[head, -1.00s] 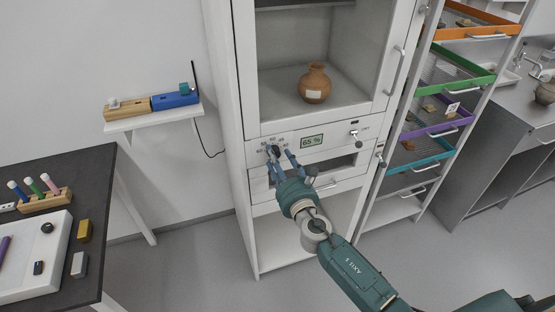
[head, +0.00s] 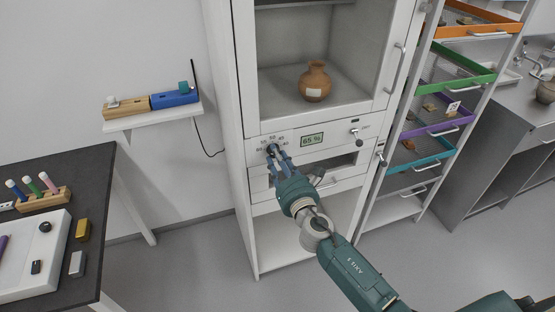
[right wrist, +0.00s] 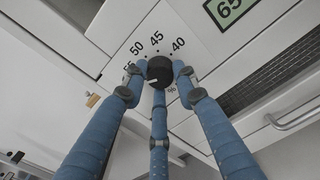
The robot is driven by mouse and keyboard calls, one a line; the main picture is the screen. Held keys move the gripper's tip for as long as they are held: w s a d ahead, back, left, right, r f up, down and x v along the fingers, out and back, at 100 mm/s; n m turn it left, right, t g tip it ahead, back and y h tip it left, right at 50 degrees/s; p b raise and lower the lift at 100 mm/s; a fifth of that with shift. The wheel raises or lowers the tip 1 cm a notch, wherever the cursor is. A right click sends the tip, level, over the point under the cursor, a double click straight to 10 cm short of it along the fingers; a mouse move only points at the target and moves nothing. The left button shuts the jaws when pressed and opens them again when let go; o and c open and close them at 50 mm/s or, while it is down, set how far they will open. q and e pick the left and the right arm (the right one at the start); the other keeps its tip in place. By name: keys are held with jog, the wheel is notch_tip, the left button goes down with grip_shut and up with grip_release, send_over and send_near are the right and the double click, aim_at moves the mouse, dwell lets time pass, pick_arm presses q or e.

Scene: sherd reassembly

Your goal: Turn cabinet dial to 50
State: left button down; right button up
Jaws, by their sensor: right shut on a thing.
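The cabinet dial is a black round knob (right wrist: 160,70) on the cabinet's white front panel, below the glass compartment. In the right wrist view, printed numbers 55, 50, 45 and 40 curve above it, with a % sign at its lower right. A small light mark shows on the knob; I cannot tell which number it points to. My right gripper (head: 279,154) is shut on the dial, its blue fingers around the knob in the right wrist view (right wrist: 159,76). The display (head: 312,140) right of the dial reads 65 %. My left gripper is not in view.
A brown jar (head: 315,82) stands inside the cabinet (head: 251,70) above the panel. A small key-like knob (head: 355,132) sits right of the display. A drawer handle (right wrist: 295,118) lies below right of the dial. Coloured trays (head: 455,75) stand in a rack to the right.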

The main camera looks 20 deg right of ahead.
jog(key=m+b, duration=0.2)
jog(key=m, duration=1)
jog(key=shift+m, duration=0.3)
dwell(0.4)
jog(key=o, duration=1.2)
jog(key=shift+c, duration=0.2)
jog(key=s, duration=1.2)
jog(key=shift+d, duration=0.2)
